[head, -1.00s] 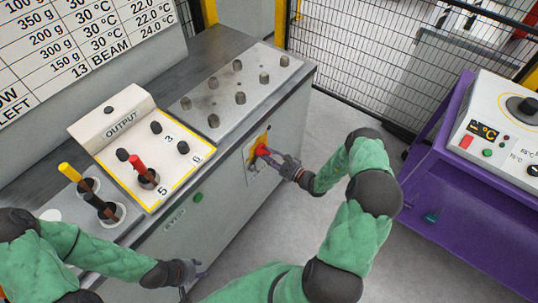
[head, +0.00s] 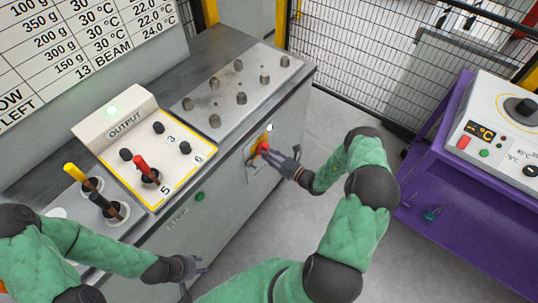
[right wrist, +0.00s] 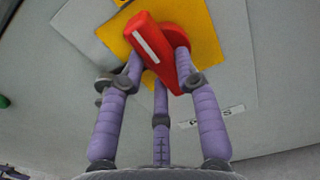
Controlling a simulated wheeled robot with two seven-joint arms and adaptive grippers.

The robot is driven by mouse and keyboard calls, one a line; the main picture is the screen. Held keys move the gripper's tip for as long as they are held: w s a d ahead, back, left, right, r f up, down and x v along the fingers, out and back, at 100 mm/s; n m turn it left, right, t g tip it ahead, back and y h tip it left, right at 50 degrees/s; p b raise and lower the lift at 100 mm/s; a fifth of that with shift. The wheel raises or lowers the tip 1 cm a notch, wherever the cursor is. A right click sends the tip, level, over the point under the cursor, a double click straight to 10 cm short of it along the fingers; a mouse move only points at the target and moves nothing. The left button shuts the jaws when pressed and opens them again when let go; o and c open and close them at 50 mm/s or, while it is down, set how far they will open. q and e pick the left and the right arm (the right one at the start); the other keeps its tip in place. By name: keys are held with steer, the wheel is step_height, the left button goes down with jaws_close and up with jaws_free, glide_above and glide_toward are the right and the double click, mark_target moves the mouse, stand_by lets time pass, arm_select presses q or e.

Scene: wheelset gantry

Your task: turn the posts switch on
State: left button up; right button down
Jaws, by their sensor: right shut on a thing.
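The posts switch (head: 264,146) is a red rotary handle on a yellow plate on the cabinet's side face. In the right wrist view the red handle (right wrist: 158,48) carries a white stripe and lies slanted across the yellow plate (right wrist: 200,28). My right gripper (head: 272,153) is shut on the handle, with its purple fingers on both sides and one below. A bright white spot (head: 270,127) shows just above the switch. My left gripper (head: 201,265) looks open and empty, low beside the cabinet front.
The grey cabinet (head: 225,195) has a green button (head: 199,197) on its front. Red, yellow and black levers stand on its top at the left. A purple bench (head: 455,205) stands at the right, before a mesh fence (head: 365,65). Grey floor lies open between them.

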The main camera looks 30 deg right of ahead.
stand_by(0.5)
steer(key=c, duration=0.9)
jaws_free()
steer(key=v, duration=1.2)
steer(key=shift+f, duration=0.1)
